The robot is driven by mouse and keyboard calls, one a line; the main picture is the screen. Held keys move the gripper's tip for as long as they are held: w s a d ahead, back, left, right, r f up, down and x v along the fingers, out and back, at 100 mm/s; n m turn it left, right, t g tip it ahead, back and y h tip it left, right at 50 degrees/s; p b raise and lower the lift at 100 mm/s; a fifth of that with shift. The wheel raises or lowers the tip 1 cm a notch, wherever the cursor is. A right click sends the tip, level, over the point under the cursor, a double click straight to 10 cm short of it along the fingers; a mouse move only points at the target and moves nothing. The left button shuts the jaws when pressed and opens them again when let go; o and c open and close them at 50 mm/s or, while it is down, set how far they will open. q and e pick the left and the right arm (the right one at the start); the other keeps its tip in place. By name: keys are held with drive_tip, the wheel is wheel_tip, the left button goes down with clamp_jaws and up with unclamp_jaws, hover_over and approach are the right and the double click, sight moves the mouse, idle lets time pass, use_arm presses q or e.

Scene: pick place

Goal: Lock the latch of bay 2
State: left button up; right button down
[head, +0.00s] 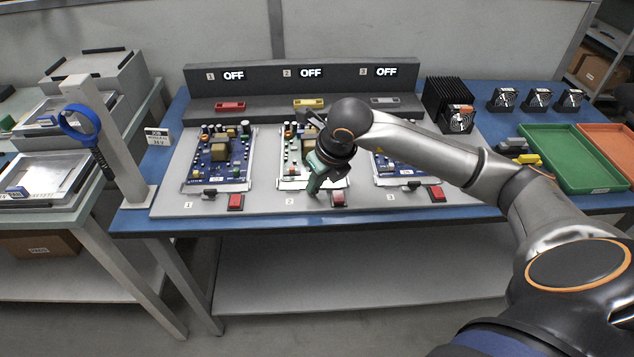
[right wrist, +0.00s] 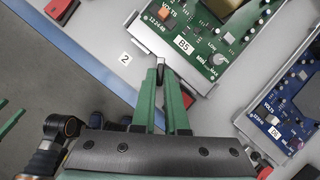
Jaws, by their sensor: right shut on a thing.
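Bay 2 holds a green circuit board (head: 292,157) on the grey panel, marked B5 in the right wrist view (right wrist: 205,45). The latch of bay 2 (right wrist: 160,66) shows as a small dark and metal piece at the board's front edge, between my fingertips; whether it is locked cannot be told. My right gripper (head: 314,190) reaches down at the front of bay 2, and its green fingers (right wrist: 163,82) are shut on the latch. In the head view the gripper hides the latch. The bay 2 display (head: 311,72) reads OFF.
Bays 1 (head: 220,160) and 3 (head: 395,165) hold blue boards, with black latches (head: 209,192) in front. A red button (head: 338,199) sits just right of my gripper. Trays (head: 570,158) and fans stand at right; a post with a blue ring (head: 80,123) stands at left.

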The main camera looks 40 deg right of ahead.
drive_tip(key=m, duration=0.1)
drive_tip(key=m+h, duration=0.1)
drive_tip(key=m, duration=0.1)
drive_tip(key=m+b, duration=0.1)
drive_tip(key=shift+a+h, duration=0.25)
drive_tip(key=shift+h, duration=0.05)
drive_tip(key=shift+w+m+g+h, duration=0.1)
drive_tip(key=shift+m+g+h, duration=0.3)
drive_tip(key=shift+m, duration=1.3)
drive_tip(key=c, duration=1.3)
unclamp_jaws()
drive_tip(key=o, duration=0.4)
drive_tip(key=shift+c, duration=0.2)
drive_tip(key=shift+a+r, duration=0.1)
